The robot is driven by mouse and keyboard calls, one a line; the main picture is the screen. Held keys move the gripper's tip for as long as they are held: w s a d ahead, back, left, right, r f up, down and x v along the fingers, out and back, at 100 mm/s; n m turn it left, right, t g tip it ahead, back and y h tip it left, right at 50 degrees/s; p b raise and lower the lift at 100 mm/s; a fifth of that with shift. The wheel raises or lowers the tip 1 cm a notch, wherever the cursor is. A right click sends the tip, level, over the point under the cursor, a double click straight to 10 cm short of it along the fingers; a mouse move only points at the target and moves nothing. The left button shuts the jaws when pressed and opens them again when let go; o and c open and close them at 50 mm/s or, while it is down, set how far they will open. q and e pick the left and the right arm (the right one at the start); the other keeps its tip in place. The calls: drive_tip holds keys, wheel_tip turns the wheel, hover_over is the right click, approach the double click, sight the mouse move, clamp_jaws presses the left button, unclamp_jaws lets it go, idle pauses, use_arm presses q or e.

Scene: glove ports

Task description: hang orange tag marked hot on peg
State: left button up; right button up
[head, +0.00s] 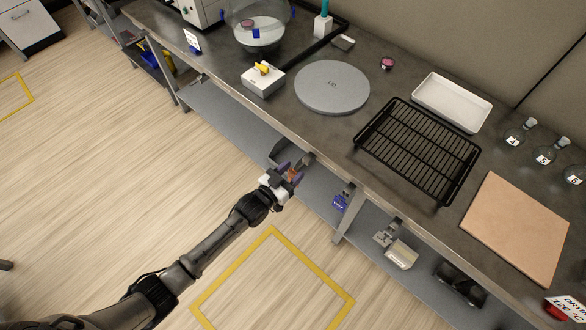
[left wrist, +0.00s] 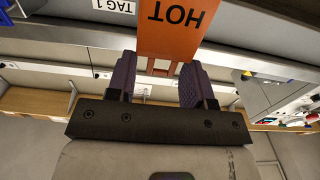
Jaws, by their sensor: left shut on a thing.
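My left gripper (head: 289,177) is shut on the orange tag (head: 294,174), in front of the bench's front edge. In the left wrist view the tag (left wrist: 176,28) reads HOT upside down, and its narrower end sits between the purple finger pads of the gripper (left wrist: 159,75). The left wrist view shows a white TAG 1 label (left wrist: 115,6) left of the tag. The tag looks apart from the bench front. My right gripper is out of view.
A lower shelf (head: 235,122) runs beneath the bench. A black wire rack (head: 418,150) lies near the bench edge. The floor in front is clear.

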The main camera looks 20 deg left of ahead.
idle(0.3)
use_arm(q)
drive_tip(key=shift+s, duration=0.2)
drive_tip(key=shift+s+a+p, duration=0.1)
drive_tip(key=shift+s+p, duration=0.05)
drive_tip(key=shift+p, duration=0.15)
drive_tip(key=shift+p+v, duration=0.9)
drive_tip(key=shift+v, duration=0.55)
drive_tip(key=p+v, duration=0.1)
drive_tip(key=v, duration=0.2)
drive_tip(key=shift+s+r+p, duration=0.1)
drive_tip(key=shift+p, duration=0.3)
